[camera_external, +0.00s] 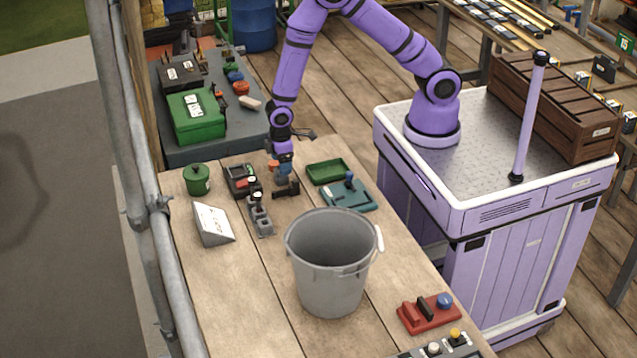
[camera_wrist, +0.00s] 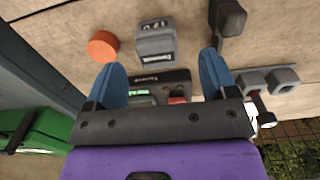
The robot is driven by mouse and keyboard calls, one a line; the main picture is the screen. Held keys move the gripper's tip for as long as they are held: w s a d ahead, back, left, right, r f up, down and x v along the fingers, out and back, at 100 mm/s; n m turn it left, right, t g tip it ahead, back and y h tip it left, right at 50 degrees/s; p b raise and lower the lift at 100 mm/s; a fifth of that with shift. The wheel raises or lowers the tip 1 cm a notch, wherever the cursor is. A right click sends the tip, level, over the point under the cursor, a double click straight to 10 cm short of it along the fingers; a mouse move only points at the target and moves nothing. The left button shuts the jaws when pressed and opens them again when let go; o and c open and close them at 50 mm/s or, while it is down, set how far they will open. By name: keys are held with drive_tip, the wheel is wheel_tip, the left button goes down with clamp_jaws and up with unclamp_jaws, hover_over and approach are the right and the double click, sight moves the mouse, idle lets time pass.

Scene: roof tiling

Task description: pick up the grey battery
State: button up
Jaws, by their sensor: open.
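The grey battery (camera_wrist: 155,42) is a blocky piece with a dark label, standing on the wooden table in the wrist view. My gripper (camera_wrist: 165,72) is open, its two blue fingers apart and empty, with the battery just beyond the fingertips and roughly centred between them. In the external view my gripper (camera_external: 284,172) points down low over the far part of the table. There the battery is not clearly seen, with the gripper close around that spot.
An orange round piece (camera_wrist: 103,46) lies left of the battery, and a dark tool (camera_wrist: 230,18) right of it. A charger (camera_wrist: 160,88) with a green display and a grey socketed holder (camera_external: 260,218) are close by. A grey bucket (camera_external: 328,290) stands nearer the camera.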

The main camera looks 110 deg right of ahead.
drive_tip(key=shift+w+d+f, duration=0.15)
drive_tip(key=shift+f, duration=2.55)
drive_tip(key=c, duration=1.1)
